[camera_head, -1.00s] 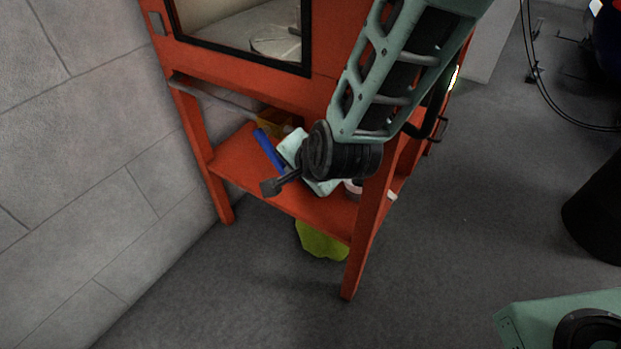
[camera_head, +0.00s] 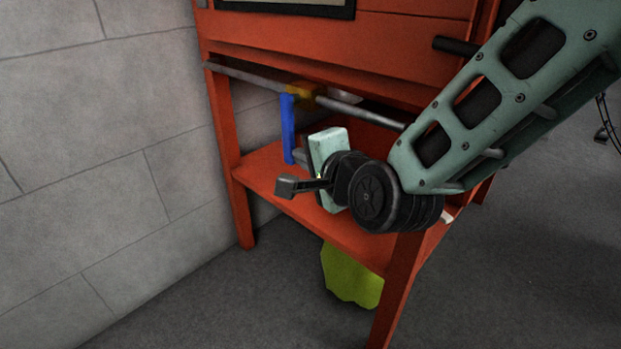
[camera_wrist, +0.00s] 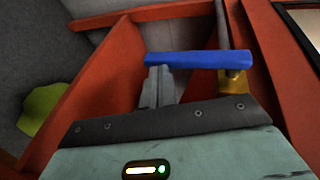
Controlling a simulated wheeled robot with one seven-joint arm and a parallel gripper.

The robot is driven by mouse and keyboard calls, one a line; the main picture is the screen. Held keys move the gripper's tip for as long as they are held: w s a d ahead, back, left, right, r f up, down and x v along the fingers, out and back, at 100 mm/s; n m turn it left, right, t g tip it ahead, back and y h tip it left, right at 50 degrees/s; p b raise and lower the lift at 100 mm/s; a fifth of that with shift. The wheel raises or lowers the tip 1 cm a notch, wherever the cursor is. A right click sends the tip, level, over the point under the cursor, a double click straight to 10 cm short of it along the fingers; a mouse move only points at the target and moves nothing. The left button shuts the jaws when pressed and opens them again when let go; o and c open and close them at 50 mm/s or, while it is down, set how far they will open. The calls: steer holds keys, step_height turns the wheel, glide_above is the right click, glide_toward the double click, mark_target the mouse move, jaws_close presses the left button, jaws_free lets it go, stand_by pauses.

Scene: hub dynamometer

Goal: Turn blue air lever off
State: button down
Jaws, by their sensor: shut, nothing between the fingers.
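The blue lever (camera_head: 288,128) hangs down from a brass valve (camera_head: 303,95) on a grey pipe (camera_head: 362,113) under the red cabinet. In the wrist view the blue lever (camera_wrist: 185,58) lies across the picture, with its right end at the brass valve (camera_wrist: 233,82). My gripper (camera_head: 299,157) is beside the lower part of the lever, on its right in the head view. In the wrist view the fingers of my gripper (camera_wrist: 158,80) are together just below the lever's left part. Whether they touch it I cannot tell.
The red cabinet frame (camera_head: 222,130) has legs around a lower shelf (camera_head: 262,170). A yellow-green object (camera_head: 350,275) is under the shelf. A grey block wall (camera_head: 100,150) stands on the left. Open floor lies in front.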

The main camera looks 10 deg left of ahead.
steer(key=shift+w+a+f+b, duration=0.1)
steer(key=shift+a+f+b, duration=0.1)
steer(key=shift+b, duration=0.4)
steer(key=shift+r+t, duration=0.15)
steer(key=shift+t, duration=0.15)
